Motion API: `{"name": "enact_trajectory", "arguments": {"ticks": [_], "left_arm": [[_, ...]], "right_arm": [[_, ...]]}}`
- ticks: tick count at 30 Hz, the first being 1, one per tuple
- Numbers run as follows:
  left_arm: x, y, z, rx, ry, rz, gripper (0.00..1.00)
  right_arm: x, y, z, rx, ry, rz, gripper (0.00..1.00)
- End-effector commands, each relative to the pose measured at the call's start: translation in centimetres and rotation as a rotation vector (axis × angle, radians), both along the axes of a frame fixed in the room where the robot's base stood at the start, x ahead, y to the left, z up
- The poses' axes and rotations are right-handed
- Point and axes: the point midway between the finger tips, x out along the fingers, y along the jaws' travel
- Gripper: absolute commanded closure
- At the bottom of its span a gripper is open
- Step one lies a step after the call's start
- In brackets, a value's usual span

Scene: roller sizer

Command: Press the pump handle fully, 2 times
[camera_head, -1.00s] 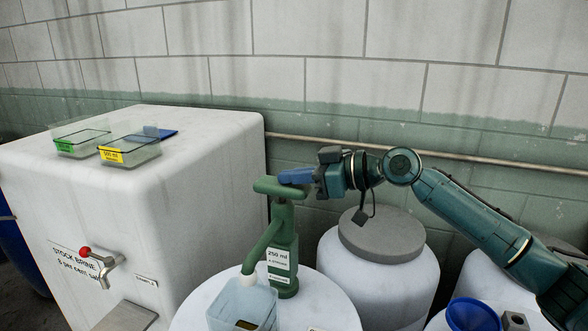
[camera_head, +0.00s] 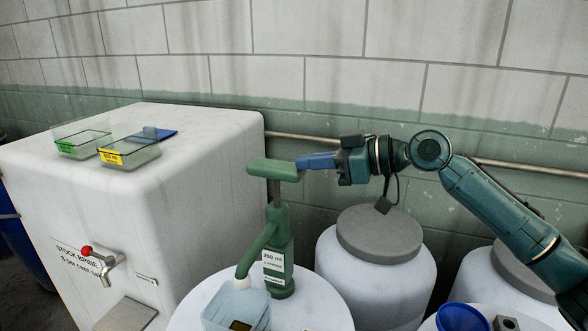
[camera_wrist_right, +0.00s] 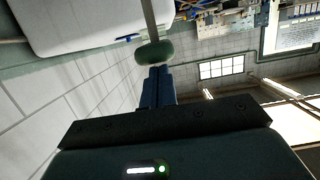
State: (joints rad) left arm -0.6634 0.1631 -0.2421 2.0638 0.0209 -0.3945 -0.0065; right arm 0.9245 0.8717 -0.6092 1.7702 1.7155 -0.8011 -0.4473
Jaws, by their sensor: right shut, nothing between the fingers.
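The green pump stands on a white drum lid, with a label reading 250 ml on its body (camera_head: 277,255). Its T-shaped handle (camera_head: 274,170) is raised, with a length of bare rod showing below it. The pump's spout points down into a clear container (camera_head: 238,308). My right gripper (camera_head: 301,162) is shut and empty, its blue fingertips at the right end of the handle. In the right wrist view, the fingers (camera_wrist_right: 158,72) end close to the green handle (camera_wrist_right: 155,52); I cannot tell whether they touch. My left gripper is out of view.
A large white tank (camera_head: 200,180) with a red-handled tap stands left, bearing two clear trays. A grey-lidded drum (camera_head: 378,233) stands right of the pump. A pipe runs along the wall behind. A blue funnel (camera_head: 461,317) is at lower right.

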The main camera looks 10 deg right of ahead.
Motion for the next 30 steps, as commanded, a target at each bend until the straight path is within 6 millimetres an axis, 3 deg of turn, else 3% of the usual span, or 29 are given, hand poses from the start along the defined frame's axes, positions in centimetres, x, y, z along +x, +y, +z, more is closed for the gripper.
{"name": "enact_trajectory", "arguments": {"ticks": [3,9,30], "left_arm": [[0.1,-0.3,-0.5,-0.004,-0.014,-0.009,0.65],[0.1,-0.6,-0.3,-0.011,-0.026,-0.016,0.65],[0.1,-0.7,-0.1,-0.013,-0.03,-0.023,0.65]], "right_arm": [[-1.3,-2.1,0.1,-0.003,0.0,-0.004,1.0],[-2.6,-3.9,1.0,0.001,-0.001,-0.002,1.0],[-2.9,-4.3,1.4,0.001,-0.003,0.0,1.0]]}}
